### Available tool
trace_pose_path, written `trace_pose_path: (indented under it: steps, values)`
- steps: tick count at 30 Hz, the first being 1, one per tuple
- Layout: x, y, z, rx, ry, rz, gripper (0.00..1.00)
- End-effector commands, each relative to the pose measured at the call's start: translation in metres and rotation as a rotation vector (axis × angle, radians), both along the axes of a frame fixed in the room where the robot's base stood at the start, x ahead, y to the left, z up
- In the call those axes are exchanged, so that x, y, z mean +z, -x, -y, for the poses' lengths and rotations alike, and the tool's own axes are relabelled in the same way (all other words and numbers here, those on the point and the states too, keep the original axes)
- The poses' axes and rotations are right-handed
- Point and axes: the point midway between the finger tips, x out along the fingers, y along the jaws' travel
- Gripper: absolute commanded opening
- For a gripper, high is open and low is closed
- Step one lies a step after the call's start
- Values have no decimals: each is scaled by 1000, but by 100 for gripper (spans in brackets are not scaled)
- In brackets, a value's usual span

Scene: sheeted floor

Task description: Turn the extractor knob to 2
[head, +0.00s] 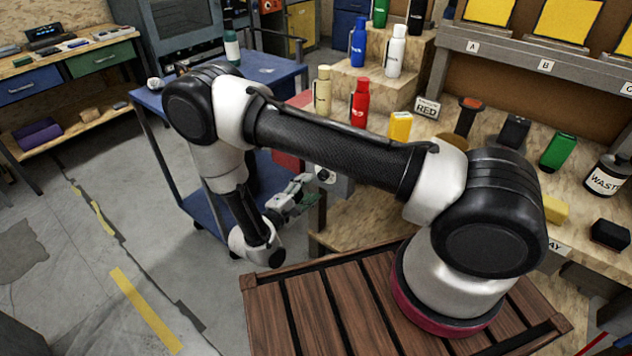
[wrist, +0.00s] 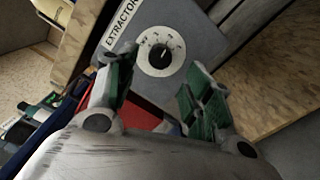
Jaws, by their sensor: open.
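The extractor knob is a black knob (wrist: 159,56) on a round white dial, mounted on a grey box (wrist: 185,30) labelled EXTRACTOR. Its setting numbers are too small to read. In the head view the grey box (head: 338,186) sits at the bench's left edge, with the white dial (head: 325,175) on its left face. My gripper (head: 305,193) is in front of this face, close to the dial. In the wrist view my gripper (wrist: 160,92) is open, its green-padded fingers apart, with the dial visible beyond and between them. The fingers do not appear to touch the knob.
A blue cart (head: 262,75) stands behind my arm. The wooden bench (head: 360,225) on the right holds several bottles, including a red one (head: 360,102), a RED sign (head: 427,107) and a WASTE container (head: 606,177). Open concrete floor (head: 90,270) lies to the left.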

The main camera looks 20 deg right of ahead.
Motion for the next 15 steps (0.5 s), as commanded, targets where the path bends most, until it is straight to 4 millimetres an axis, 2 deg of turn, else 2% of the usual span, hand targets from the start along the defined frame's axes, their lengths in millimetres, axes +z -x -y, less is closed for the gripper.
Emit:
trace_pose_path:
  steps: [1, 6, 9, 15]
  values:
    - [0, 7, -12, 6, -2, 1, 51]
    - [-1, 27, -38, 4, -1, 0, 51]
    - [0, 34, -48, 2, -1, 0, 51]
    - [0, 40, -55, 0, 0, 0, 51]
